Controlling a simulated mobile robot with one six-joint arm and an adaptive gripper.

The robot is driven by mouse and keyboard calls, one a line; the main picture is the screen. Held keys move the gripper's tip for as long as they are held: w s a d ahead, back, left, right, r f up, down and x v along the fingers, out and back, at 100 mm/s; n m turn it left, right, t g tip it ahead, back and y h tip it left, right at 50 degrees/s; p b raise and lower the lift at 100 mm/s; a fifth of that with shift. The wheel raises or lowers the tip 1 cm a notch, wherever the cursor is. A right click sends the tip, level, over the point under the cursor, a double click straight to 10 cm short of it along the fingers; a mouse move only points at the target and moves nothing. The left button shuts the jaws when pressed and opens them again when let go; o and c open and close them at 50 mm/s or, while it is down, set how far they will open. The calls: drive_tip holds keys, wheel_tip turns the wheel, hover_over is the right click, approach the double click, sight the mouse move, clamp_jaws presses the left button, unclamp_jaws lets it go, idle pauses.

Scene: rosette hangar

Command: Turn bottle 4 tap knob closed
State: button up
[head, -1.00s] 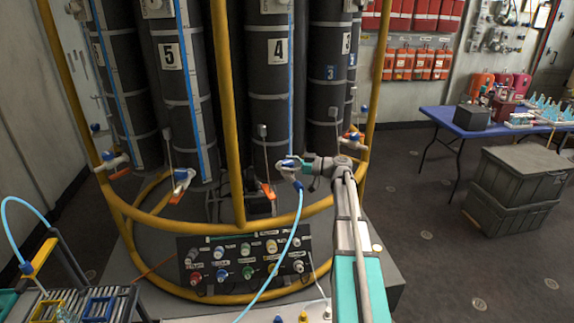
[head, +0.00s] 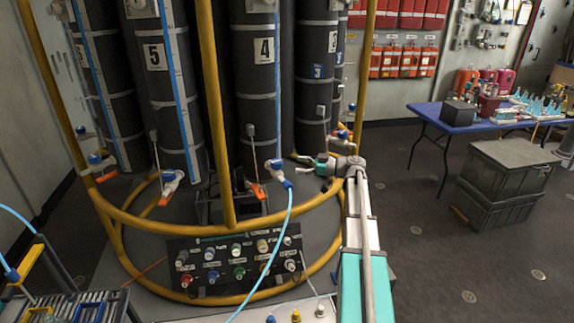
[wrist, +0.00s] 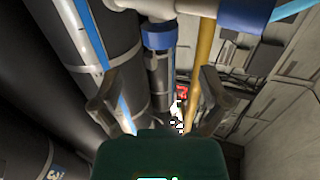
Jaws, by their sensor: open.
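Bottle 4 (head: 264,80) is a tall black cylinder with a white "4" label, upright behind the yellow rail. Its white tap (head: 277,172) sits low at its front, with a light-blue hose (head: 281,236) hanging from the blue collar. My gripper (head: 306,167) is just right of the tap, open and apart from it. In the wrist view the fingers (wrist: 158,100) are spread with nothing between them. A white tap body (wrist: 192,8) with a blue knob (wrist: 158,37) and a blue collar (wrist: 245,14) shows above them. The knob's exact turn is hard to tell.
A yellow tubular rail (head: 222,110) rings the bottles and stands left of bottle 4. A panel of coloured knobs (head: 238,264) is below. Bottle 5 (head: 165,80) is to the left.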

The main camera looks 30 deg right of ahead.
drive_tip(key=shift+v, duration=1.9)
